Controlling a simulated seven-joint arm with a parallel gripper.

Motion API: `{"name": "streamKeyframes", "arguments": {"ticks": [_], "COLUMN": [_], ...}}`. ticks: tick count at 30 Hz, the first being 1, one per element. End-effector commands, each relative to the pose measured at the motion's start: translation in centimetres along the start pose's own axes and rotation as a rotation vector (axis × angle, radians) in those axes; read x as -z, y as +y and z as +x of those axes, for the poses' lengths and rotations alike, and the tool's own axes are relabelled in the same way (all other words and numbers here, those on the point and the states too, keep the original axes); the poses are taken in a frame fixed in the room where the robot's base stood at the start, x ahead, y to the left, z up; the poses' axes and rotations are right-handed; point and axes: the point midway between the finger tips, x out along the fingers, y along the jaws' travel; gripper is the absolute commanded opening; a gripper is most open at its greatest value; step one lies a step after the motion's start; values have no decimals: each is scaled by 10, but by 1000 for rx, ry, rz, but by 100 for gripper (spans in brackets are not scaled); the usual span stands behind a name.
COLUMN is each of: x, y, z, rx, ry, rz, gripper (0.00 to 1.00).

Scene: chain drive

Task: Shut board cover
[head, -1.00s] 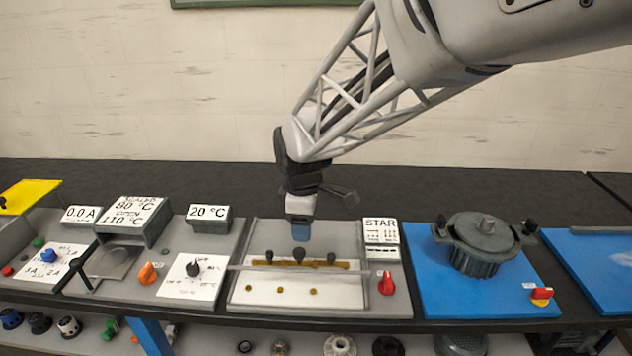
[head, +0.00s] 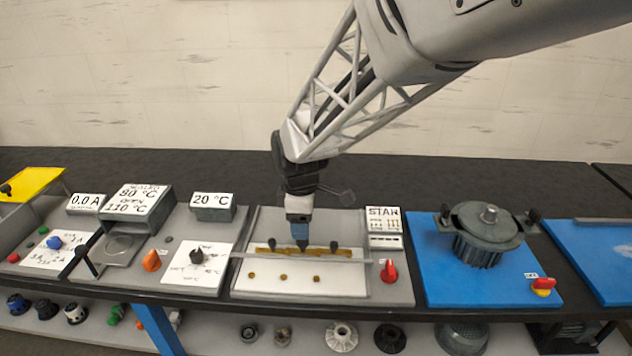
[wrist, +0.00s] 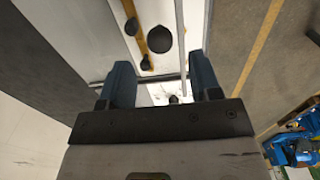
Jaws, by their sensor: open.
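The board (head: 345,284) is a white plate in a grey frame with a brass strip, brass studs and black knobs. A thin pale bar (head: 345,261) runs across it in the head view, from one side to the other. It may be the cover's edge; I cannot clearly make out the cover. Contact cannot be told.
A red switch (head: 389,271) and a START-like sign (head: 383,220) stand right of the board. A black dial (head: 197,256) and a 20 °C display (head: 212,206) are to its left. A grey lidded pot (head: 480,236) stands on a blue plate (head: 440,285).

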Motion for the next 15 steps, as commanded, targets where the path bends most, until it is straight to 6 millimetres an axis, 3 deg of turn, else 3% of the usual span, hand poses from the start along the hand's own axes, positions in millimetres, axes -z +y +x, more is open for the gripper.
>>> {"name": "streamKeyframes", "arguments": {"ticks": [9, 15], "x": [0, 0], "y": [0, 0], "z": [38, 48], "rx": [2, 0], "ry": [-1, 0], "rz": [0, 0], "gripper": [58, 58]}}
